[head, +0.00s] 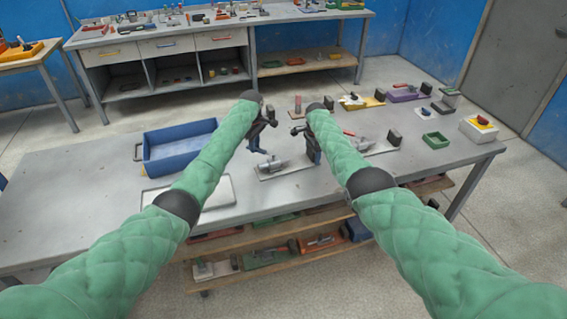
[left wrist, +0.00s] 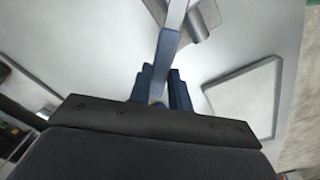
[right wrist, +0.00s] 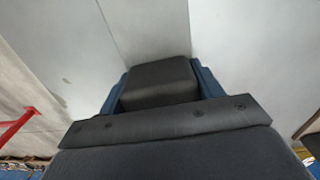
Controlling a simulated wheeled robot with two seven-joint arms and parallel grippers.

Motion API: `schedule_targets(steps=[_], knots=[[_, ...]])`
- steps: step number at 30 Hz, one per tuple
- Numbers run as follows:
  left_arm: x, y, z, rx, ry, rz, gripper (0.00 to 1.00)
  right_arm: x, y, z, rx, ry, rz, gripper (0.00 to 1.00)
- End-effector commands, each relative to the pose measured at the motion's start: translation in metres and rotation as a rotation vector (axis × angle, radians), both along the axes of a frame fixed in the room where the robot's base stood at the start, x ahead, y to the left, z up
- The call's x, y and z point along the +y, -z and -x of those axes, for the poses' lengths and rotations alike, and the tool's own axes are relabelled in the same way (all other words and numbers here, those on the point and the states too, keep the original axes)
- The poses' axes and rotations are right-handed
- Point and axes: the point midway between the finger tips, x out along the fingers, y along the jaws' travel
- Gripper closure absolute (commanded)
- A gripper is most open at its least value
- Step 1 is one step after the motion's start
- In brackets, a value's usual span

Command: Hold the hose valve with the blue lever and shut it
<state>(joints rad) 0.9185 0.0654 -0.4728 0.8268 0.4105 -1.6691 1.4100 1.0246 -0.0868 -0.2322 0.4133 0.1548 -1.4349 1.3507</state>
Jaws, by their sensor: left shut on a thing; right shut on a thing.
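The hose valve is a grey metal body (head: 271,164) on a pale base plate (head: 290,171) near the middle of the table. My left gripper (head: 257,147) is over the body's left end. In the left wrist view its blue fingers are shut on the blue lever (left wrist: 166,52), which runs up toward the grey body (left wrist: 198,20). My right gripper (head: 313,150) is at the plate's right end. In the right wrist view its blue fingers are shut around a dark grey block (right wrist: 158,82). The lever's exact angle to the body is hard to tell.
A blue bin (head: 178,154) and a white tray (head: 216,192) lie left of the valve. A second valve with a red lever (head: 350,133) stands close to the right, with a dark block (head: 394,137). A green tray (head: 435,140) is further right. The table's left end is clear.

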Motion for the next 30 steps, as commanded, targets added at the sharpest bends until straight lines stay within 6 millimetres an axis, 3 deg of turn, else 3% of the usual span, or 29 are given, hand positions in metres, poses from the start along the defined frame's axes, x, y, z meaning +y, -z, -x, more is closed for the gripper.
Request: schedule_targets(steps=[18,30], knots=[[-0.03,-0.001,-0.033,-0.001,0.511,0.003,1.0,0.001,0.0,0.0,0.0,-0.002,0.0,0.71],[-0.043,-0.001,-0.04,-0.001,0.692,0.003,1.0,0.001,0.0,0.0,0.0,-0.002,-0.001,0.71]])
